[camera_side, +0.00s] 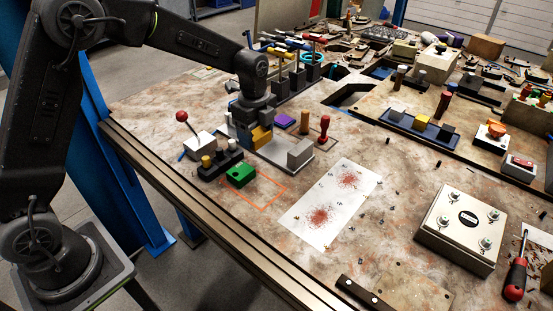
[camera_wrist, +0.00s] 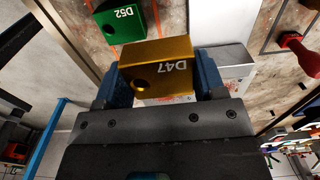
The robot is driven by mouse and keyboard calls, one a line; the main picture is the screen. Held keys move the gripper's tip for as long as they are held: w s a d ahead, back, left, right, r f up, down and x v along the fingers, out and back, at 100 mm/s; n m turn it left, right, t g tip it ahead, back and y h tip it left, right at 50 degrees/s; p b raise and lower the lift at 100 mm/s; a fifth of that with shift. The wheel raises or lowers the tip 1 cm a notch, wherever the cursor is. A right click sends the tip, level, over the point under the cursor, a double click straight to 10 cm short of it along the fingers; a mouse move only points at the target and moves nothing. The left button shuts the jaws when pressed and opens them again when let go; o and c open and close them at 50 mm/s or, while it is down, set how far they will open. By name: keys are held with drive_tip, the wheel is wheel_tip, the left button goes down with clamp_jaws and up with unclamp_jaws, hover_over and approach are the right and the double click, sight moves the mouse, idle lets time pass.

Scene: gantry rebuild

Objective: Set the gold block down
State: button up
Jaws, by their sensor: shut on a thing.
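My gripper (camera_side: 251,128) is shut on the gold block (camera_side: 262,138), over the left part of a light grey plate (camera_side: 272,158). In the wrist view the gold block (camera_wrist: 155,62), marked D47 with a round hole, sits between the blue fingers of my gripper (camera_wrist: 162,78). I cannot tell whether the block's underside touches the plate. A silver-grey block (camera_side: 300,153) stands at the plate's right end.
A black holder (camera_side: 220,165) with pegs and a white box with a red-knobbed lever (camera_side: 200,146) stand close left of my gripper. A red stamp (camera_side: 324,128) is at the right, and a purple block (camera_side: 284,120) behind. A stained white sheet (camera_side: 330,205) lies flat in front.

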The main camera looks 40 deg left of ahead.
drive_tip(key=w+a+r, duration=0.3)
drive_tip(key=w+a, duration=0.1)
drive_tip(key=a, duration=0.5)
hover_over(281, 151)
wheel_tip(281, 151, down, 7)
drive_tip(key=shift+a, duration=0.1)
drive_tip(key=shift+f, duration=2)
drive_tip(key=shift+f, duration=0.2)
drive_tip(key=o, duration=1)
